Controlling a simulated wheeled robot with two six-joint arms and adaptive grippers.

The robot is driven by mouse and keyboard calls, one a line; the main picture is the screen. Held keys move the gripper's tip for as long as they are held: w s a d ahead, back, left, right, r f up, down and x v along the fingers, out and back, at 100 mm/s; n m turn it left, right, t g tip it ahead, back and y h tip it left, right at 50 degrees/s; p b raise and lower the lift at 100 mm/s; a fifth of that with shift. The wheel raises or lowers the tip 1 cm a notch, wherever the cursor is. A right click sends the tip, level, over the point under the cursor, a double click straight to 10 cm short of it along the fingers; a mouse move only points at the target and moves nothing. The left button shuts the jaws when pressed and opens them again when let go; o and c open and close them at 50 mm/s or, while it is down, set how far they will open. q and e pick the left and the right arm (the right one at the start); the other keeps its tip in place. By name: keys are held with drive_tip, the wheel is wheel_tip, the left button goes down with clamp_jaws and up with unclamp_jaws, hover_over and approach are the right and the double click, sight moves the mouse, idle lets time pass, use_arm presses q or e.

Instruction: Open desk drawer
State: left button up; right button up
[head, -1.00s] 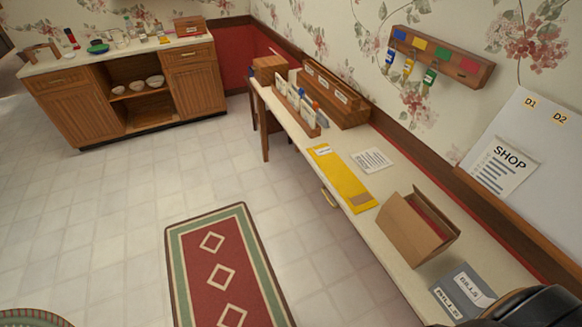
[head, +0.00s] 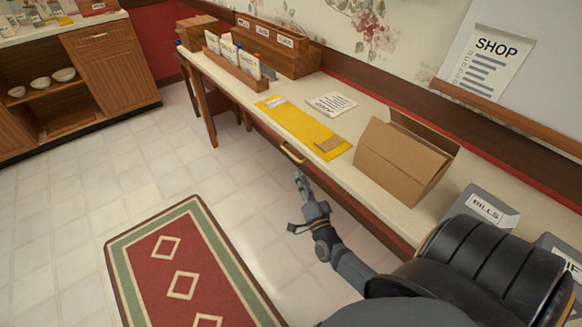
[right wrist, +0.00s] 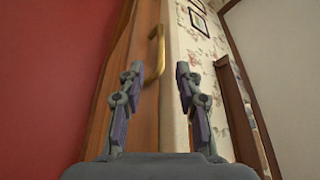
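The desk (head: 235,90) runs along the wall with a wooden front edge. Its drawer has a brass handle (head: 292,153) on the front, below the yellow envelope. The drawer looks closed. My right gripper (head: 298,178) is just in front of and below the handle in the head view, apart from it. In the right wrist view my right gripper (right wrist: 158,75) is open and empty, its two fingers spread. The brass handle (right wrist: 155,52) shows upright ahead, between and beyond the fingertips, nearer the left finger. My left gripper is not in view.
On the desk are a yellow envelope (head: 305,125), a paper sheet (head: 332,104), an open cardboard box (head: 400,160), a grey bills box (head: 482,212) and wooden organizers (head: 278,45). A red rug (head: 180,265) lies left.

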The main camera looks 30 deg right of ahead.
sight(291, 154)
drive_tip(key=x, duration=1)
drive_tip(key=shift+w+r, duration=0.15)
drive_tip(key=shift+w, duration=0.15)
clamp_jaws()
